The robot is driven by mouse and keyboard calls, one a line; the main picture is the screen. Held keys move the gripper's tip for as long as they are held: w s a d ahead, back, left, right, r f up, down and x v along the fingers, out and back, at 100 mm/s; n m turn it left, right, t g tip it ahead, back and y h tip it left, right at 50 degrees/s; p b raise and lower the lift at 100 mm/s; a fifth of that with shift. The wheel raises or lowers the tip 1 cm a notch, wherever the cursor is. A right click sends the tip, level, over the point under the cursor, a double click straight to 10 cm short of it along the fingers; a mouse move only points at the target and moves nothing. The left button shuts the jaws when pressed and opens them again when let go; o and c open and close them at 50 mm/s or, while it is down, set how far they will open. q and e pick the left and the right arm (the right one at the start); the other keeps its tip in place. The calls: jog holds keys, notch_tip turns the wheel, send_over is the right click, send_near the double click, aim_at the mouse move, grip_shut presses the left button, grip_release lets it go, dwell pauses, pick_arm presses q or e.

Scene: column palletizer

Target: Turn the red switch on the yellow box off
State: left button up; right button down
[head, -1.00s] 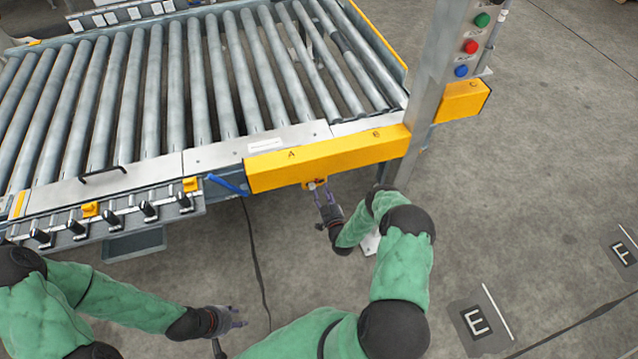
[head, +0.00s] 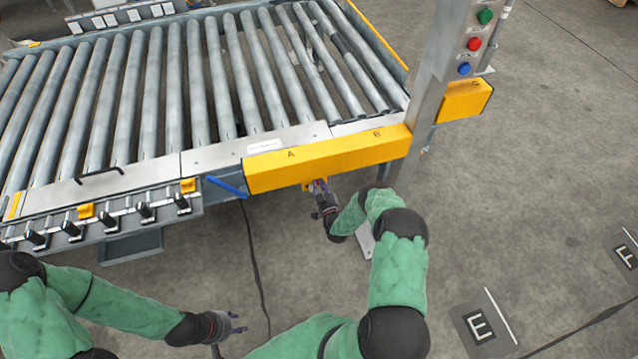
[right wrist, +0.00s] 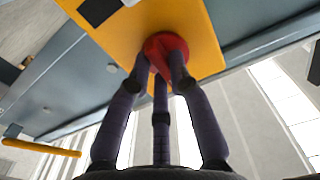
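The yellow box (head: 330,160) is a long bar along the conveyor's front edge, marked A and B. The red switch (right wrist: 166,50) is a round knob on a yellow plate (right wrist: 195,20), seen from below in the right wrist view. My right gripper (right wrist: 160,65) has its dark fingers around the red switch, tips at its sides and underneath. They look touching or very close, and I cannot tell if they grip it. In the head view my right gripper largely hides the switch. My left gripper (head: 237,322) is open and empty, low over the floor.
The roller conveyor (head: 190,90) lies behind the yellow box. A grey post (head: 430,100) with green, red and blue buttons stands at the right. A blue bar (head: 226,187) juts out left of the yellow plate.

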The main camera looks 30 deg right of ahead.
jog(key=shift+m, duration=0.3)
jog(key=m, duration=0.8)
jog(key=shift+a+f, duration=0.15)
jog(key=shift+a, duration=0.05)
jog(key=m, duration=0.4)
jog(key=shift+a+m, duration=0.1)
jog(key=shift+m, duration=0.3)
jog(key=m, duration=0.4)
jog(key=shift+w, duration=0.1)
jog(key=shift+m, duration=0.4)
jog(key=c, duration=1.1)
grip_release()
jog(key=shift+c, duration=0.2)
